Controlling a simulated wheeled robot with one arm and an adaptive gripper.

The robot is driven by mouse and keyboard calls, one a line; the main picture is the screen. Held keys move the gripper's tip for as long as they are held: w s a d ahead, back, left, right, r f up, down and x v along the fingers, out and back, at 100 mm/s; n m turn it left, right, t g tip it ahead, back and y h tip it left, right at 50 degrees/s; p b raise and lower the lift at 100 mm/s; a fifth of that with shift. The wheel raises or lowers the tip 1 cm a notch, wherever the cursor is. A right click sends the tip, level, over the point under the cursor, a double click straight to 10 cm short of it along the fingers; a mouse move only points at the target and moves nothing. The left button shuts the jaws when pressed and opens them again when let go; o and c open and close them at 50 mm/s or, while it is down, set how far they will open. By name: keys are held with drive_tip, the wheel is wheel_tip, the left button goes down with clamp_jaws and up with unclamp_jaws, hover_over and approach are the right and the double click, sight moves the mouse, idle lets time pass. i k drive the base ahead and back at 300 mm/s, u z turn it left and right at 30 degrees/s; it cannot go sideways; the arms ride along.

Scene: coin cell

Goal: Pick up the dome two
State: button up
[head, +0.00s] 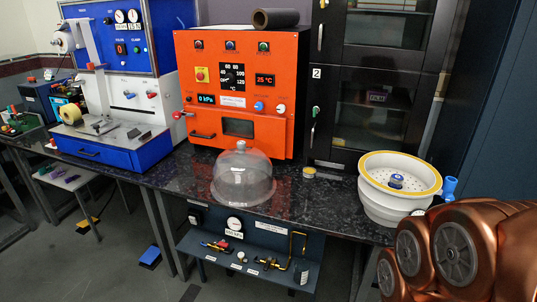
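One clear glass dome (243,182) with a small grey knob on top stands upright on the dark speckled bench, in front of the orange machine. It is the only dome I can make out, and I see no number on it. My gripper is not in view. Only copper-coloured links of my arm show at the lower right, in front of the bench's right end.
The orange machine (240,114) stands behind the dome. A white bowl (385,213) with a yellow rim and a small tin (309,172) are to its right. A blue-and-white machine (116,157) is at left. A shelf (250,259) with fittings hangs below.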

sight(243, 177)
drive_tip(key=u, duration=0.1)
drive_tip(key=i, duration=0.8)
drive_tip(key=u, duration=1.05)
drive_tip(key=i, duration=0.6)
drive_tip(key=u, duration=0.6)
